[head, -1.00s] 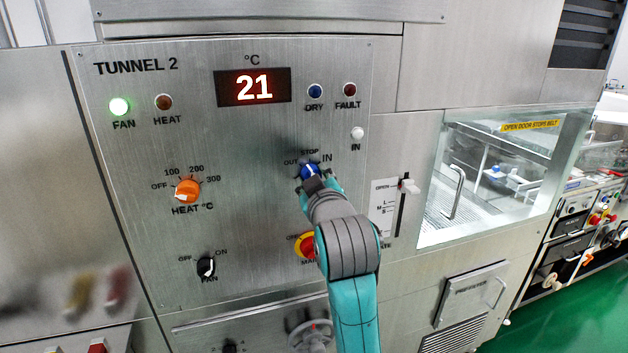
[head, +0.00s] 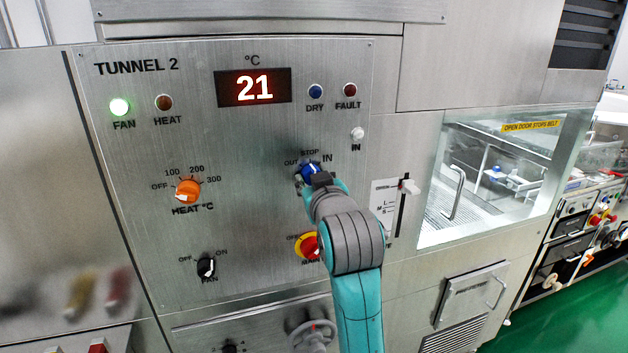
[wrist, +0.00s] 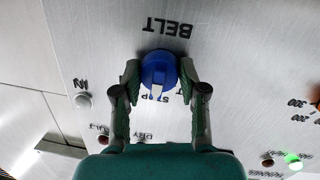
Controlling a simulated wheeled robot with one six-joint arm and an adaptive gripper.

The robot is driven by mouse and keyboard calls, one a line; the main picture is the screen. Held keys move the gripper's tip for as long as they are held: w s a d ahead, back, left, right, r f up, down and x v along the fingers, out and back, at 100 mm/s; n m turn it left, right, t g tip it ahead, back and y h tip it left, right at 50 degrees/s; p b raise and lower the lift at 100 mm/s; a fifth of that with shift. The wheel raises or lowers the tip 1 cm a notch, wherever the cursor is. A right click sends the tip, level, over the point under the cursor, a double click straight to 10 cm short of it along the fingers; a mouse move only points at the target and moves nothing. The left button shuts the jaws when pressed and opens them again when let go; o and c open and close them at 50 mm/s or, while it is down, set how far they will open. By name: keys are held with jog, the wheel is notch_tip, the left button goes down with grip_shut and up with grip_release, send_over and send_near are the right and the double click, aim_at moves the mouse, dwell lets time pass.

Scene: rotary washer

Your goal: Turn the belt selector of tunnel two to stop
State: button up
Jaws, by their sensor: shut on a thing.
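The belt selector is a blue knob with a white pointer (wrist: 158,72) under the word BELT in the upside-down wrist view. In the head view the selector (head: 310,168) sits on the TUNNEL 2 panel (head: 130,150), among the marks OUT, STOP and IN. My gripper (wrist: 160,75) is shut on the knob, one finger on each side. In the wrist view the white pointer aims down at the partly covered STOP lettering; I cannot tell whether it is exactly on the mark. In the head view my gripper hides the knob's lower part.
A red and yellow main switch (head: 308,246) is close below, partly behind my arm. The orange heat knob (head: 187,191) and black fan knob (head: 206,267) are to the left. A slider (head: 408,187) and glass door (head: 490,180) are to the right. The green FAN lamp (head: 119,106) is lit.

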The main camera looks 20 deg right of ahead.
jog(key=o, duration=1.1)
jog(key=shift+o, duration=0.2)
jog(key=s+a+r, duration=0.1)
jog(key=s, duration=1.1)
